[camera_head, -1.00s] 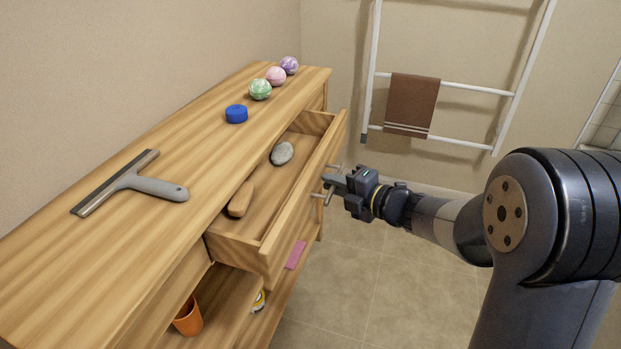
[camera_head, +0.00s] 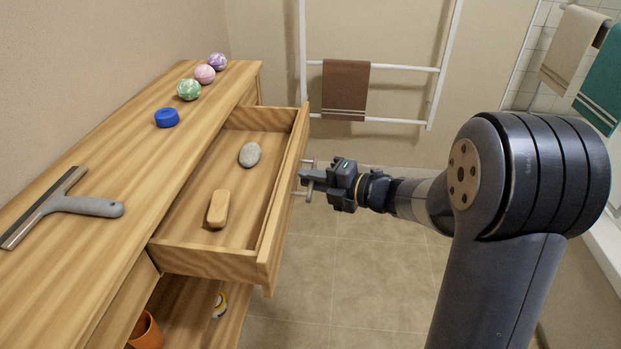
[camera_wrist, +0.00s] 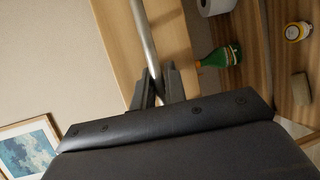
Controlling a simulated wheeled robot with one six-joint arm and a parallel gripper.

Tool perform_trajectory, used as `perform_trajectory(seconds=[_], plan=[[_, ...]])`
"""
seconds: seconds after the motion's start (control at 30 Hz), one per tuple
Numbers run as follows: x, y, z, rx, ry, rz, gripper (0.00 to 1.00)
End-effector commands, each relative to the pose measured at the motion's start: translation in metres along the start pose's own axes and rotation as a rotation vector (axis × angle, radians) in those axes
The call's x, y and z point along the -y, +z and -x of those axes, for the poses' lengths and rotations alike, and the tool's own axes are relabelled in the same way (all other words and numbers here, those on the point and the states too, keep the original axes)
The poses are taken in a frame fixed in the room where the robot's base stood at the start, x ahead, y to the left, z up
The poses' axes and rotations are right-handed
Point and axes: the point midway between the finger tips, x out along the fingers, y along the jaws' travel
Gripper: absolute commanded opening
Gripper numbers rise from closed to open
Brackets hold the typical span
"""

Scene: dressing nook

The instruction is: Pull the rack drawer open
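The wooden rack drawer (camera_head: 283,195) is pulled well out of the rack in the head view, its inside in plain sight. It holds a grey oval stone (camera_head: 250,155) and a tan wooden block-like piece (camera_head: 218,208). A metal bar handle (camera_head: 309,189) is on its front. My gripper (camera_head: 307,178) is at this handle, outside the drawer front. In the wrist view, my gripper's two dark fingers (camera_wrist: 158,88) close around the metal handle bar (camera_wrist: 144,38). The exact contact is partly hidden.
On the rack top (camera_head: 130,165) lie a squeegee (camera_head: 90,207), a blue round item (camera_head: 167,118) and three marbled balls (camera_head: 204,74). An orange cup (camera_head: 146,332) stands below. A towel ladder (camera_head: 383,66) is behind; the floor (camera_head: 370,280) beside the drawer is clear.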

Motion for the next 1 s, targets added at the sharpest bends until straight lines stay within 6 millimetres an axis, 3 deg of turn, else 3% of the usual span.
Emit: perform_trajectory(seconds=[0.37, 0.47, 0.8, 1.0], plan=[[-0.001, 0.001, 0.003, 0.002, 0.0, 0.0, 0.2], [-0.001, 0.001, 0.014, 0.004, -0.001, 0.0, 0.2], [-0.001, 0.002, 0.078, 0.006, -0.001, -0.001, 0.2], [-0.001, 0.001, 0.101, 0.002, 0.0, 0.0, 0.2]])
